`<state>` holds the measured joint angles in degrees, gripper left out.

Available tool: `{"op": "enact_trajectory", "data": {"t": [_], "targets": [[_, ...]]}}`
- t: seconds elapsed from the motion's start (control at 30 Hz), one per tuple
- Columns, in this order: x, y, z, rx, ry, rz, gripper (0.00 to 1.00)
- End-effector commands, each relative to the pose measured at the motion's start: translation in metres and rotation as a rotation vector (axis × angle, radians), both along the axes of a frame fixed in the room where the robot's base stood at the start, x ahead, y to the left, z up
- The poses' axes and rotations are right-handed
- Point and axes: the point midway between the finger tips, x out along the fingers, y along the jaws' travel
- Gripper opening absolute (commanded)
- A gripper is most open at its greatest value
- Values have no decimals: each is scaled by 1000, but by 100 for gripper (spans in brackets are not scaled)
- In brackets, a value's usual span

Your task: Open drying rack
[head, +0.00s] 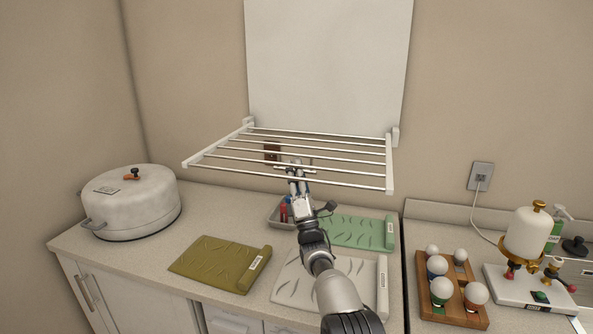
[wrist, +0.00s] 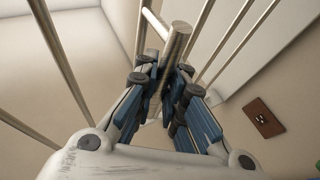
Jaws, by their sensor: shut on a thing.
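The white drying rack (head: 390,165) is fixed to the wall and stands out from it roughly level, with several thin metal bars across its frame. My gripper (head: 296,176) reaches up to the rack's front part, near its middle. In the wrist view my gripper (wrist: 167,85) is shut on a short thick metal handle (wrist: 178,42) of the rack, which passes between the blue-padded fingers. Thin rack bars (wrist: 62,60) run past on both sides. The fingers hide part of the handle.
A white wall panel (head: 328,60) is behind the rack. Below, the counter holds a round white pot (head: 130,205), an olive mat (head: 220,262), a green mat (head: 355,231), a pale mat (head: 293,285) and a grey tray (head: 275,215). A brown wall outlet (head: 272,152) shows through the bars.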

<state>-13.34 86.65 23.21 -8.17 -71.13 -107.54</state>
Motion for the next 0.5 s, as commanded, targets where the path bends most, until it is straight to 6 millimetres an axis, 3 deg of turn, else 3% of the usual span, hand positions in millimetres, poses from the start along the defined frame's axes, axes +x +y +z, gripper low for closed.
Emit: {"op": "enact_trajectory", "data": {"t": [0.5], "targets": [[-1, 3, -16, -9, 3, 3, 0]]}}
